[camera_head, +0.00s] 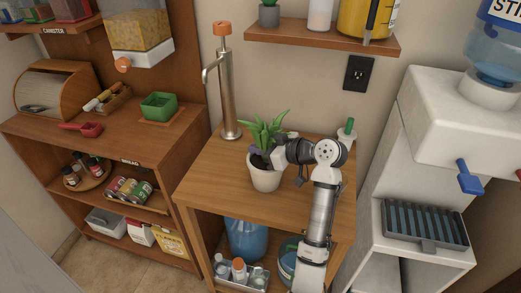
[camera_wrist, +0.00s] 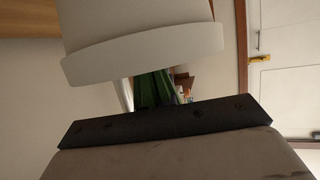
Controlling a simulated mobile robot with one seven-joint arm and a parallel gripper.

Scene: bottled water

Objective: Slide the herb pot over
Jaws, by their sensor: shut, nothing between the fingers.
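The herb pot (camera_head: 265,179) is a white tapered pot with green leaves, standing upright on the wooden table. My gripper (camera_head: 278,157) is shut and empty at the right side of the pot, near its rim and the lower leaves. I cannot tell whether it touches the pot. In the wrist view the picture is upside down: the white pot (camera_wrist: 140,25) hangs from the top with its thick rim below, and green leaves (camera_wrist: 155,86) show under it. My dark gripper edge (camera_wrist: 165,122) crosses the view and hides part of the leaves.
A steel pump dispenser (camera_head: 229,90) stands on the table (camera_head: 210,168) behind and left of the pot. A small white container with a green top (camera_head: 346,133) stands at the back right. Free tabletop lies left of the pot. A shelf (camera_head: 320,36) hangs above.

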